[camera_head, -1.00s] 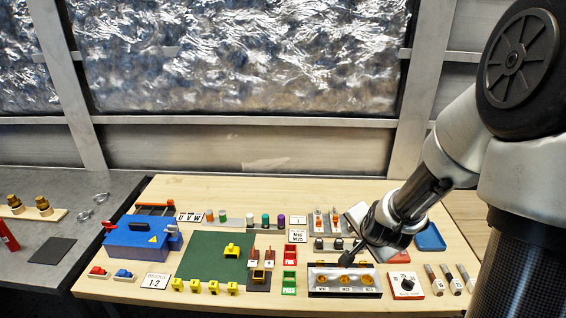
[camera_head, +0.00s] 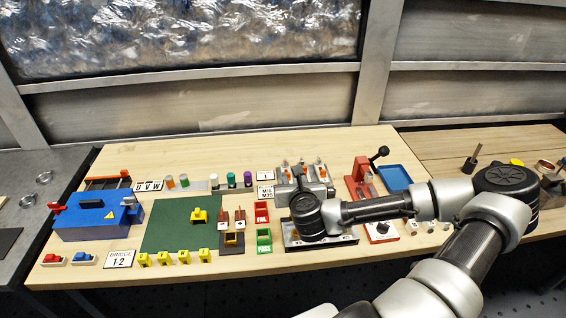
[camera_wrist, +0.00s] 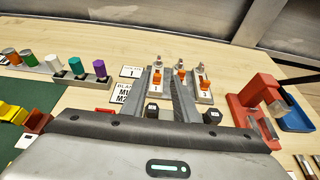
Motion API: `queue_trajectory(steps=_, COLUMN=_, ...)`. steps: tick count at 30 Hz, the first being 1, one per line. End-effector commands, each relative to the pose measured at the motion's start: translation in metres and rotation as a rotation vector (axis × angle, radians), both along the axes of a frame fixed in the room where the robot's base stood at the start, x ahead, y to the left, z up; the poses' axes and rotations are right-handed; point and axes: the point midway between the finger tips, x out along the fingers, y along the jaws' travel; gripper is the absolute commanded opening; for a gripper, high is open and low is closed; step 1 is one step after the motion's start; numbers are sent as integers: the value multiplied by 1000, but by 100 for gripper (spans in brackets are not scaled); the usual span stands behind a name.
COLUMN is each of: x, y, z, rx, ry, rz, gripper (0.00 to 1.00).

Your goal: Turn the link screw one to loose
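In the wrist view, orange screw-like pieces stand on narrow white plates with silver studs behind them. The left plate reads 1 (camera_wrist: 155,85) and the right one reads 3 (camera_wrist: 205,96); another orange piece (camera_wrist: 181,77) stands between them. I cannot tell for certain which piece is link screw one. The same row (camera_head: 302,172) shows in the head view. My gripper (camera_wrist: 160,148) fills the bottom of the wrist view, in front of the row.
Black knobs (camera_wrist: 152,112) stand before the plates. A black tray (camera_head: 290,243) lies beneath my wrist, partly hidden. A red fixture with a black-knobbed lever (camera_head: 360,180) and a blue tray (camera_head: 394,178) stand right. A green mat (camera_head: 170,232) lies left.

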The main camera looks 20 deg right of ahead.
Motion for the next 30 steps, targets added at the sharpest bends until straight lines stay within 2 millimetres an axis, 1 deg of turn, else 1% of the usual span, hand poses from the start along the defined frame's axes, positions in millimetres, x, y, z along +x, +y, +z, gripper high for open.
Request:
queue_trajectory(steps=5, x=28, y=-7, z=-12, rx=-4, ry=1, rz=2, gripper=27)
queue_trajectory(steps=18, x=113, y=-31, z=-49, rx=-6, ry=4, rz=5, gripper=27)
queue_trajectory(steps=21, x=127, y=-36, z=-55, rx=-6, ry=3, rz=5, gripper=27)
queue_trajectory(steps=24, x=137, y=-38, z=-60, rx=-5, ry=4, rz=6, gripper=27)
queue_trajectory(steps=30, x=147, y=-41, z=-64, rx=-6, ry=4, rz=7, gripper=27)
